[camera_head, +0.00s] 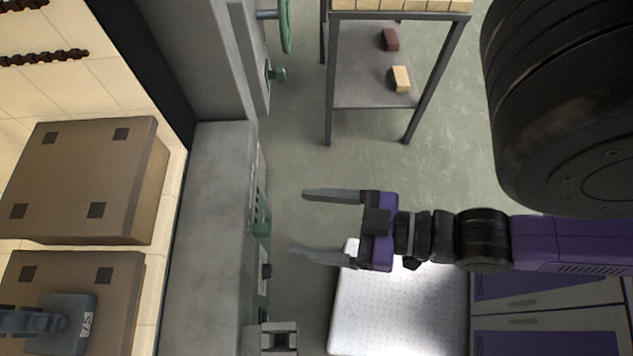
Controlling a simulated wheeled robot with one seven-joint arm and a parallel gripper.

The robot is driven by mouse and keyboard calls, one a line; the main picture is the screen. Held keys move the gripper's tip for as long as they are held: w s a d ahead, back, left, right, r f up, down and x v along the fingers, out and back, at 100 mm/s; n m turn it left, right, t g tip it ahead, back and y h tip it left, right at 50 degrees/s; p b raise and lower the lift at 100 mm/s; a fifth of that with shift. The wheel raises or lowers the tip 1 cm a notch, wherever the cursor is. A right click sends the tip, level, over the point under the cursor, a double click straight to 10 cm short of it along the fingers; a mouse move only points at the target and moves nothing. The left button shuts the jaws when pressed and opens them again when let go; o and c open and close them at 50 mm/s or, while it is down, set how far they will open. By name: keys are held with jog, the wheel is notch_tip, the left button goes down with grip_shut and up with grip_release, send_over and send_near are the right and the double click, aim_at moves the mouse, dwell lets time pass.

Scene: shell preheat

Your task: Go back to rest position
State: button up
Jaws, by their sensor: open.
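My gripper (318,223) is in the middle of the head camera view. Its two long grey fingers point left and are spread wide apart, with nothing between them. My purple and black arm reaches in from the right edge. The fingertips are near the green fittings on the side of a grey machine (212,220), with a visible gap between them in the picture. The lower part of the gripper overlaps the corner of a white dotted surface (400,310) in the picture.
A grey metal rack (372,107) stands at the top, with a dark red block (390,39) and a tan block (401,79) on its shelf. Two brown boxes (80,175) are at the left. A green handwheel (285,25) juts out at the top. Bare floor (300,150) lies between.

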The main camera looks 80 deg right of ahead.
jog(key=shift+s+f, duration=0.3)
notch_tip(320, 180, down, 8)
jog(key=b, duration=0.8)
jog(key=shift+r, duration=0.1)
